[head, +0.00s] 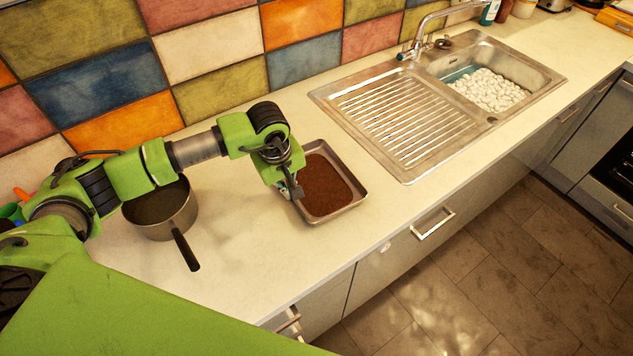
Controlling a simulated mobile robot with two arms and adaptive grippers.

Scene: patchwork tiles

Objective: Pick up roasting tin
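The roasting tin (345,204) is a square metal tin with a brown filling. It sits flat on the pale counter, left of the sink. My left gripper (291,190) is at the tin's left rim, pointing down, with its fingers close to or over that edge. The fingers are small and partly hidden by the wrist, so I cannot tell whether they are open or shut on the rim. My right gripper is not in view.
A saucepan (163,214) with a dark handle stands left of the tin, partly behind my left arm. The counter (255,257) is clear in front of the tin.

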